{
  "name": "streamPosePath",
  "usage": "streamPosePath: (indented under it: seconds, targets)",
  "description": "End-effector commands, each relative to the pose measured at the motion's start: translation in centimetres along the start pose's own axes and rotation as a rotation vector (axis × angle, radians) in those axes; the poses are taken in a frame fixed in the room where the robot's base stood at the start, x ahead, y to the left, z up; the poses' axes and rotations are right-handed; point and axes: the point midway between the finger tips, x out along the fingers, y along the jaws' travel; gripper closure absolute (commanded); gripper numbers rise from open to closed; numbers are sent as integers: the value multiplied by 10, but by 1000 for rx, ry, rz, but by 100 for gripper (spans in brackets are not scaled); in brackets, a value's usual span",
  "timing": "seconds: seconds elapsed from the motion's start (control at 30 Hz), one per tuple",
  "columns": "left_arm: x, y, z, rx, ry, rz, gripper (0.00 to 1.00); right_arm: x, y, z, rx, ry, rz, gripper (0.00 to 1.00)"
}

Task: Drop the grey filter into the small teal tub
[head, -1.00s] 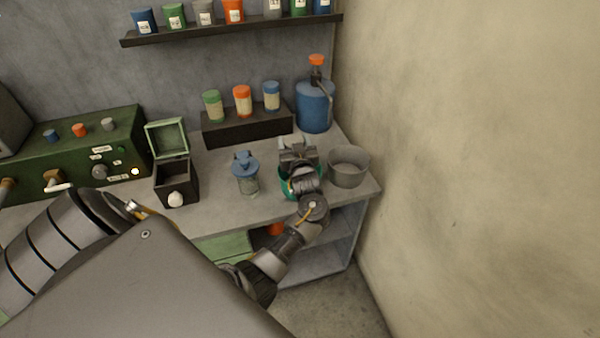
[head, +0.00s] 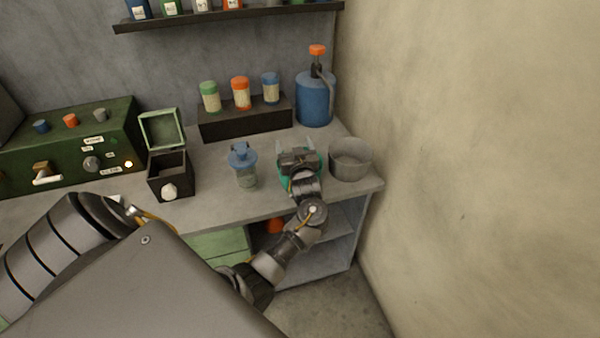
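I see nothing between the fingers. The grey filter cannot be made out; the inside of the tub is hidden behind the gripper and wrist.
A grey round pot (head: 350,161) stands close to the right of the tub. A blue-lidded jar (head: 244,167) stands to the left, then an open black box (head: 170,177). A blue pump canister (head: 315,101) stands behind. A wall bounds the right.

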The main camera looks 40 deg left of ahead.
Motion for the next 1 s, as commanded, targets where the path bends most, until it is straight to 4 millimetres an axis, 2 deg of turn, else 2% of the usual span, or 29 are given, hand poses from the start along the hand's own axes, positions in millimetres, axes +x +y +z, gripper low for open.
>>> streamPosePath:
  seconds: [0.3,0.43,0.8,1.0]
  targets:
    - [-1,0,2,1,-3,0,14,0,0,0,0,-1,0,100]
    - [-9,0,2,-1,-2,2,14,2,0,1,0,-1,0,100]
    - [-78,0,3,-3,-4,1,14,15,3,3,-1,-2,3,100]
    - [-102,0,2,-1,-2,1,14,18,4,3,-2,-2,5,100]
